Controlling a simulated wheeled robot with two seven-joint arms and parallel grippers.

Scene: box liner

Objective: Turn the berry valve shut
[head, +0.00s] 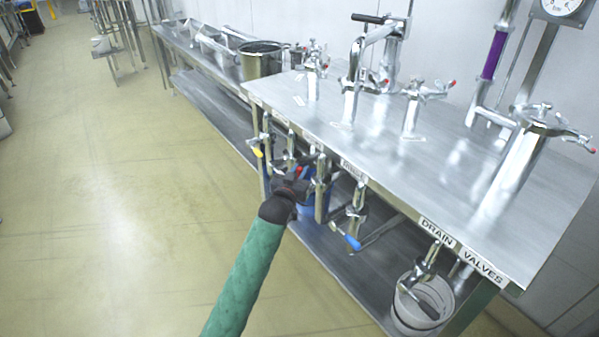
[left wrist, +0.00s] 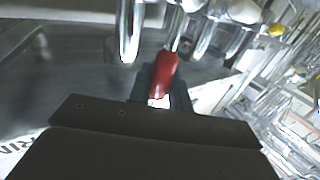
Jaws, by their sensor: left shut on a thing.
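A row of drain valves hangs under the front edge of the steel bench. In the left wrist view a red valve handle (left wrist: 163,75) sits between the dark fingers of my left gripper (left wrist: 160,98), which is shut on it. In the head view my left gripper (head: 294,184) is at the front of the valve row, and little of the red handle shows past it. A yellow-handled valve (head: 257,152) hangs to its left and a blue-handled valve (head: 352,242) to its right. I cannot read a berry label on any valve. My right gripper is not in view.
The steel bench (head: 400,165) carries several taps and has DRAIN and VALVES labels on its front edge. A white bucket (head: 408,318) stands on the lower shelf at right, and a blue container (head: 311,205) is behind my gripper.

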